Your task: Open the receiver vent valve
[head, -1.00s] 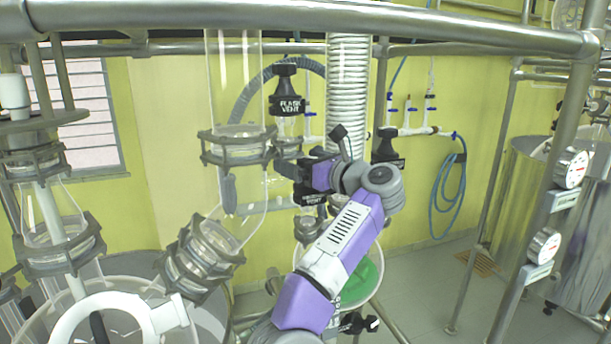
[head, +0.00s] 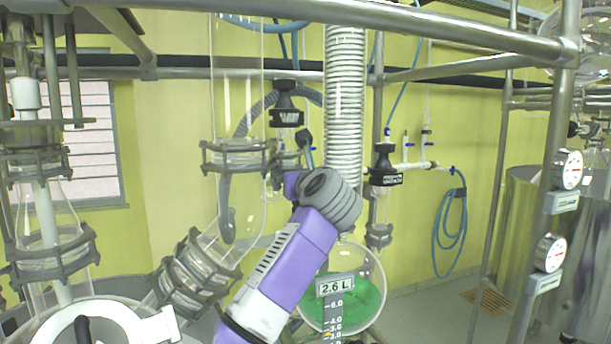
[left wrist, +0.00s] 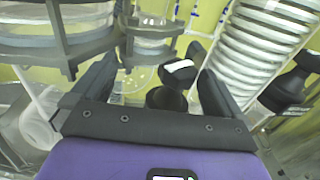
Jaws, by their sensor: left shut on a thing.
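My left gripper (left wrist: 152,75), seen in the left wrist view, is shut on a black valve knob with a white label (left wrist: 178,72). The label cannot be read from this angle. In the head view my purple left arm comes up from the bottom, and its wrist covers the gripper and the held valve. One black labelled valve (head: 287,117) stands upper left of my wrist, and another (head: 385,178) stands to the right above a glass piece. Their labels are too blurred to read. The round receiver flask (head: 368,290) with green liquid hangs below. My right gripper is not in view.
A ribbed white condenser coil (head: 345,95) rises just behind my wrist. Clamped glass tubing (head: 237,158) stands close on the left. A steel frame bar (head: 400,18) crosses the top, and a steel post with gauges (head: 567,170) stands at right.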

